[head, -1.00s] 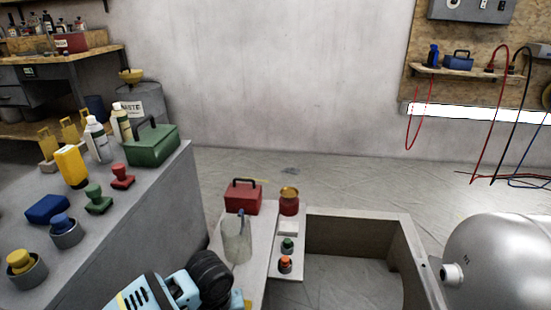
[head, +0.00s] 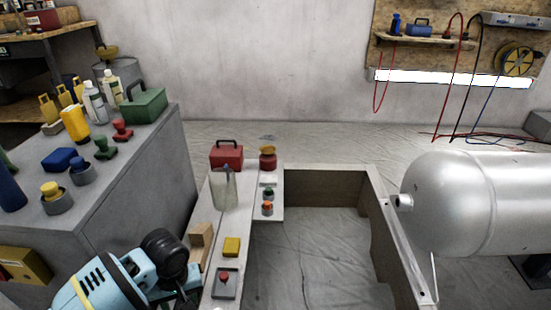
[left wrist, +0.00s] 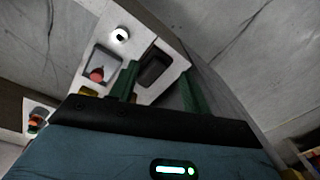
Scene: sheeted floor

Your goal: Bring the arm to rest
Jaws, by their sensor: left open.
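My left arm (head: 110,285), light blue and black, comes in at the lower left of the head view. Its gripper fingers cannot be made out there. In the left wrist view my left gripper (left wrist: 157,88) shows two green fingers, spread apart with nothing held between them. Beyond the fingers is a white bench top (left wrist: 180,62) with a dark rectangular piece (left wrist: 154,69) on it. My right gripper is in neither view.
The narrow bench holds a red-knobbed piece on a grey tray (head: 224,283), a yellow block (head: 231,247), a clear jug (head: 224,190) and a red toolbox (head: 226,155). A grey cabinet (head: 150,170) stands left, a silver tank (head: 480,205) right. Open floor lies behind.

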